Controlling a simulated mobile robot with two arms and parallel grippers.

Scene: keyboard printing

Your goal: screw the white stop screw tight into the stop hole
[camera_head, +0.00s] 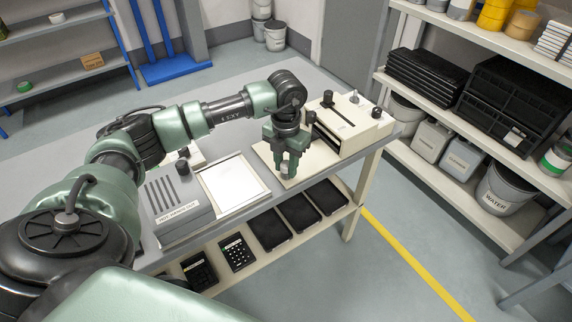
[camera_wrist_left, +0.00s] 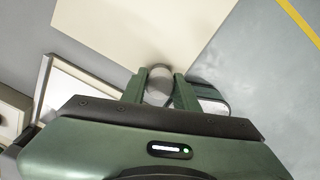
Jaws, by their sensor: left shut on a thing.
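My left gripper (camera_head: 289,165) points down above the cream board (camera_head: 265,157) at the front edge of the table. Its fingers are shut on a small whitish-grey cylinder, which looks like the white stop screw (camera_head: 285,170). In the left wrist view the stop screw (camera_wrist_left: 158,82) sits between the two green fingers (camera_wrist_left: 160,88), over the edge of the cream board (camera_wrist_left: 130,30). A cream machine (camera_head: 348,122) stands right of the gripper, with black and pale knobs on top. I cannot make out the stop hole. My right gripper is not in view.
A grey box (camera_head: 180,212) with slots and a white-surfaced tray (camera_head: 232,184) lie left of the gripper. Dark trays and keypads (camera_head: 238,252) are on the table's lower shelf. A loaded shelf rack (camera_head: 455,190) stands at the right, with open floor in between.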

